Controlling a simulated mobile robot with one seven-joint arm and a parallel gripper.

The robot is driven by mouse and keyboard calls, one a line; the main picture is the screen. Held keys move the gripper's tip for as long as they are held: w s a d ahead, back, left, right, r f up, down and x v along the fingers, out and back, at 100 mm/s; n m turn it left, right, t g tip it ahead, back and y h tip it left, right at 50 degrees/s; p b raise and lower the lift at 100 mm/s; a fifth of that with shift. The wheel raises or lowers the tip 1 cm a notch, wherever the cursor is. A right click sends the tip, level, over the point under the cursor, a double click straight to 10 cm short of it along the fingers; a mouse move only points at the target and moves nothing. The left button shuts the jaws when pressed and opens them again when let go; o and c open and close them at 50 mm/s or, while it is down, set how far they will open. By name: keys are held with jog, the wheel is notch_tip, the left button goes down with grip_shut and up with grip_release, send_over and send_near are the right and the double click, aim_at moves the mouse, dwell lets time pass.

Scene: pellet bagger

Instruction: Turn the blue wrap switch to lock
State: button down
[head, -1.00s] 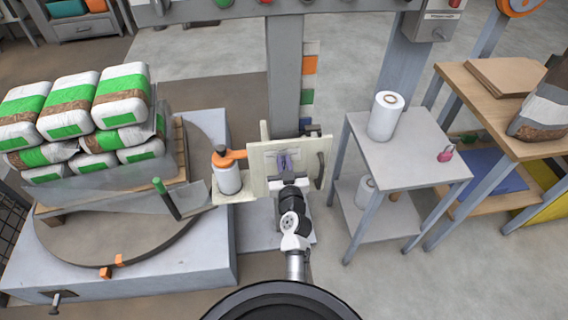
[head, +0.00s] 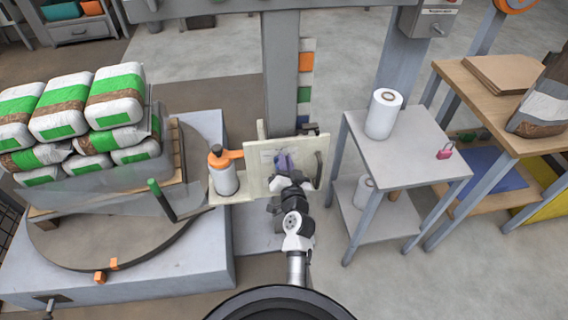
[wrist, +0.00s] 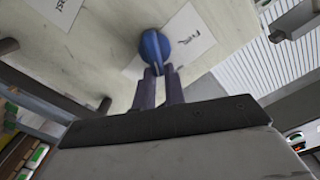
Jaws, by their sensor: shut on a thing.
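The blue wrap switch (wrist: 154,45) is a round knob with a raised grip on a pale panel. A white label (wrist: 188,38) lies beside it on the right in the wrist view; I cannot read its lettering for certain. A second label (wrist: 66,10) is partly cut off at the upper left. My gripper (wrist: 159,72) is shut on the knob, with its two dark fingers either side of the near end of the grip. In the head view, the panel (head: 258,178) stands before the grey column, and my gripper (head: 284,171) is at its middle, partly hiding the switch.
A white and orange canister (head: 224,178) stands left of the panel, beside the turntable (head: 70,245) with stacked bags. A dark handle (head: 319,170) is on the panel's right side. A grey side table (head: 415,165) with a white roll (head: 383,113) stands to the right.

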jog(key=shift+f+m, duration=0.3)
jog(key=shift+m, duration=0.6)
jog(key=shift+f+m, duration=0.35)
jog(key=shift+m, duration=0.55)
jog(key=shift+f+m, duration=0.3)
jog(key=shift+m, duration=0.6)
jog(key=shift+a, duration=0.1)
jog(key=c, duration=1.5)
grip_release()
jog(key=shift+o, duration=0.2)
jog(key=shift+r, duration=0.15)
jog(key=shift+d+r, duration=0.15)
jog(key=shift+d, duration=0.05)
jog(key=shift+d, duration=0.1)
